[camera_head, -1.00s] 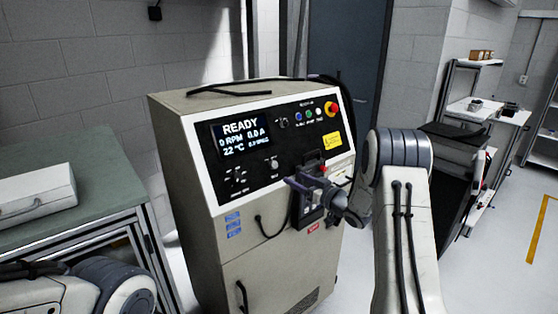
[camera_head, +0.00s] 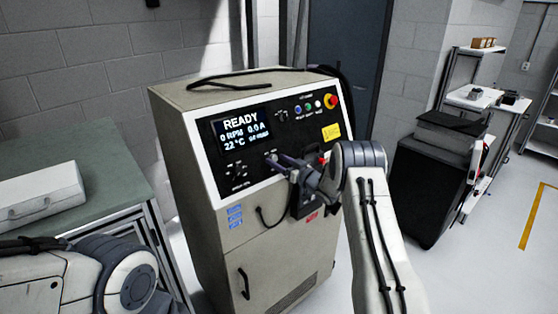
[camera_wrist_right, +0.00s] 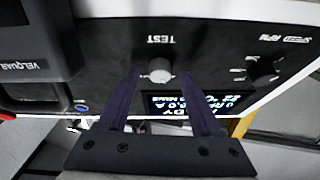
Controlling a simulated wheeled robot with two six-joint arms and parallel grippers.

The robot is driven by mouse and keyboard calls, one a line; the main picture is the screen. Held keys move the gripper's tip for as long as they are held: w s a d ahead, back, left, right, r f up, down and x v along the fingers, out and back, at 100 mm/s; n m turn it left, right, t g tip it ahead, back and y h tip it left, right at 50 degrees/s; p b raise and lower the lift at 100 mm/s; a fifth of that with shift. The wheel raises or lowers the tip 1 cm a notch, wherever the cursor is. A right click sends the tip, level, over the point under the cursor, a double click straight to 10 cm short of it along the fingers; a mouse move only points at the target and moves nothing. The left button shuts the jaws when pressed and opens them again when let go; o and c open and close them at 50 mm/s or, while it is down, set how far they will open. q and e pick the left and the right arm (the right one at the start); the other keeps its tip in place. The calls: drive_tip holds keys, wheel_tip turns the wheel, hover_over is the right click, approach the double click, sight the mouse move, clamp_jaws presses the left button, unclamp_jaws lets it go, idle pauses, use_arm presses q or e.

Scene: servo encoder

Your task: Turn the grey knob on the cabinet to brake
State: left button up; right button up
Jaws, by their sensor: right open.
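The grey knob (camera_wrist_right: 160,70) is on the cabinet's black front panel in the right wrist view, beside a label that reads TEST upside down. The cabinet (camera_head: 215,205) stands at the centre of the head view. My right gripper (camera_head: 273,160) is at its panel, and its fingers largely cover the knob there. In the right wrist view the right gripper (camera_wrist_right: 160,76) is open, with one dark fingertip on each side of the knob and gaps visible between. I cannot tell how deep the tips reach. My left gripper is not in view.
The lit display (camera_head: 241,130) reads READY and 0 RPM. A red stop button (camera_head: 332,101) and small coloured buttons are at the panel's upper right. A green-topped bench (camera_head: 105,170) with a white case (camera_head: 40,192) stands left. A black cart (camera_head: 425,185) stands right.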

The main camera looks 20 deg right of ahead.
clamp_jaws()
drive_tip(key=shift+f+m, duration=0.1)
drive_tip(key=shift+m, duration=0.2)
drive_tip(key=m+h+b, duration=0.1)
drive_tip(key=m+b, duration=0.1)
drive_tip(key=m, duration=0.1)
drive_tip(key=shift+a+h, duration=0.2)
drive_tip(key=shift+h, duration=0.2)
drive_tip(key=m+h, duration=0.1)
drive_tip(key=m, duration=0.1)
drive_tip(key=m+b, duration=0.1)
drive_tip(key=shift+s+a+m+t+h, duration=0.1)
drive_tip(key=shift+a+m+t+h, duration=0.05)
drive_tip(key=shift+m+t+h, duration=0.2)
drive_tip(key=m+h, duration=0.1)
drive_tip(key=m, duration=0.2)
drive_tip(key=shift+a+m+h+b, duration=0.1)
drive_tip(key=shift+m+h+b, duration=0.15)
drive_tip(key=shift+h+b, duration=0.1)
drive_tip(key=shift+r+m+g+h, duration=0.15)
drive_tip(key=shift+m+g+h, duration=0.25)
drive_tip(key=shift+m, duration=0.65)
drive_tip(key=shift+r+m+g+h, duration=0.1)
drive_tip(key=shift+m+g+h, duration=0.25)
drive_tip(key=shift+m, duration=0.7)
